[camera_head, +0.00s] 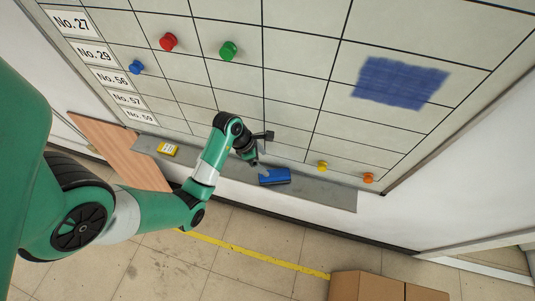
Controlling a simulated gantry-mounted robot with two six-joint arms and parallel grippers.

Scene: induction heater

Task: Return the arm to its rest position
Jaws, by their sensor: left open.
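My left arm comes in from the left, and my left gripper (262,151) is open and empty in front of the lower middle of the whiteboard (300,60). A blue block like an eraser (275,176) lies on the grey ledge (325,194) under the board, just below the gripper. One fingertip overlaps the space near the block in the picture; I cannot tell how far apart they are. A dark blue scribbled patch (400,82) is on the right of the board. My right gripper is not in view.
The board carries red (168,42), green (228,51), blue (136,67), yellow (322,166) and orange (368,178) magnets. Cardboard boxes (375,287) stand on the floor. The floor in the middle is clear.

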